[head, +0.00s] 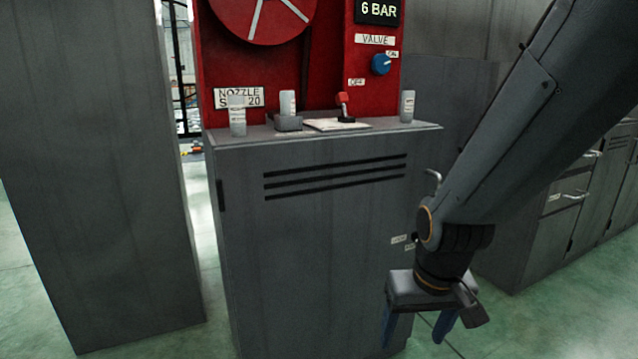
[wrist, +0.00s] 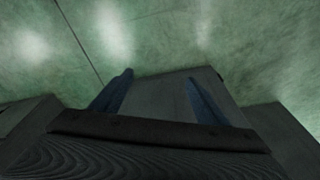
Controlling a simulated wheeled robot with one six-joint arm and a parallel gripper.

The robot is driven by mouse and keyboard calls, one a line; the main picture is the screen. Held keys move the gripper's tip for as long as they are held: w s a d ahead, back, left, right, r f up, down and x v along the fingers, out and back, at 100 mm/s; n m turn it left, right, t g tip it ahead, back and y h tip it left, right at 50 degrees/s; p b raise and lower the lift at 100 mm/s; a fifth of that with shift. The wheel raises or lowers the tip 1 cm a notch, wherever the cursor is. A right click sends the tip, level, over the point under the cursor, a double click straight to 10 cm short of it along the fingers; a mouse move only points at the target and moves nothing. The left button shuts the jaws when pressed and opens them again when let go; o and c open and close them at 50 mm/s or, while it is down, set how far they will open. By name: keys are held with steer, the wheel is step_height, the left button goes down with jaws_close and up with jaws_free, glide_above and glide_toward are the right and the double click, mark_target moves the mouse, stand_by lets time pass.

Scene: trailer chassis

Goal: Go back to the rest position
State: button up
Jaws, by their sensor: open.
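My gripper (head: 418,330) hangs at the lower right in the head view, with its fingers pointing down. It is in front of the right side of the grey cabinet (head: 310,240). Its two blue fingers are apart with nothing between them. The wrist view also shows the fingers (wrist: 160,97) spread and empty, with grey cabinet surface and green floor beyond them. Whether the gripper touches the cabinet cannot be told.
A red panel (head: 330,60) with a reel, gauge and blue valve knob (head: 381,64) stands on the cabinet. Several small bottles and a red-handled lever (head: 343,105) are on its top. A tall grey cabinet (head: 95,170) stands left; drawers (head: 570,200) stand right. Green floor (head: 540,325) is clear.

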steer(key=s+a+r+n+g, duration=0.25)
steer(key=s+a+n, duration=0.25)
steer(key=s+a, duration=0.75)
steer(key=d+r+m+p, duration=0.3)
steer(key=d+r+p, duration=0.4)
steer(key=r+p, duration=0.4)
steer(key=d+r+m+p, duration=0.3)
steer(key=d+r+p, duration=0.5)
steer(key=r+p, duration=0.3)
steer(key=p, duration=0.3)
steer(key=shift+w, duration=0.35)
